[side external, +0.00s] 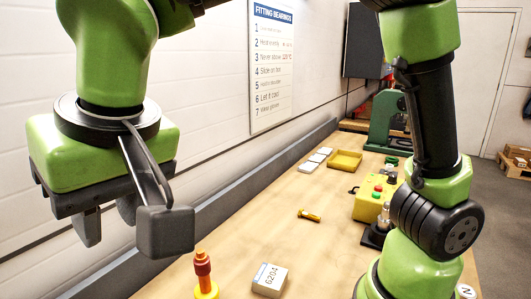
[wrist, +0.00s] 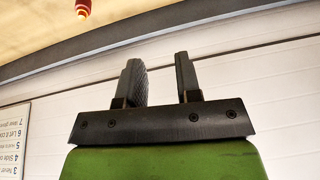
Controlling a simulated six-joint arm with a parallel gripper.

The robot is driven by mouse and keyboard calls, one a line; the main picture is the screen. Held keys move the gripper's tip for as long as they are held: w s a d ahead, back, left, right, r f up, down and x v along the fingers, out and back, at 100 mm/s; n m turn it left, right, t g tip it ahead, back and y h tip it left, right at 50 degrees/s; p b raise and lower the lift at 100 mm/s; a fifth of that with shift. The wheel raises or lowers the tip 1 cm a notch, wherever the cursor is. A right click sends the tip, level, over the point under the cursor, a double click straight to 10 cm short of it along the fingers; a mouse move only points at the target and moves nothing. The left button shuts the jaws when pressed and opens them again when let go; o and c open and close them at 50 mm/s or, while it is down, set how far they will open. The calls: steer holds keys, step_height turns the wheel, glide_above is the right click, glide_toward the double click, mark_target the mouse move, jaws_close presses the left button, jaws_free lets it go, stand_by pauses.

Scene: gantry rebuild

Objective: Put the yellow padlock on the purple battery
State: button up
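I see no clear yellow padlock and no purple battery in either view. A small yellow piece with dark ends (side external: 309,215) lies on the middle of the bench, but it looks more like a short rod than a padlock. My gripper (side external: 108,222) hangs high at the left of the side view, far from that piece. In the wrist view my gripper (wrist: 160,68) has its two dark fingers apart, with nothing between them. The wrist view faces mostly the white wall.
On the wooden bench (side external: 275,240) stand a red-orange post on a yellow base (side external: 204,276), a white box marked 6204 (side external: 270,279), a yellow control box (side external: 369,205), a yellow tray (side external: 345,160) and a green machine (side external: 386,122). The bench's middle is mostly clear.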

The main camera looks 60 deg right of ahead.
steer(key=s+d+r+m+y, duration=0.1)
steer(key=s+d+r, duration=0.1)
steer(key=d, duration=0.5)
steer(key=s+d+r+m, duration=0.1)
steer(key=s+d+r, duration=0.15)
steer(key=d, duration=0.35)
steer(key=s+d+f+m+t, duration=0.1)
steer(key=s+d+f+t, duration=0.1)
steer(key=s+d, duration=0.4)
steer(key=shift+s+f+t, duration=0.3)
steer(key=shift+s+t, duration=0.3)
steer(key=shift+s, duration=0.25)
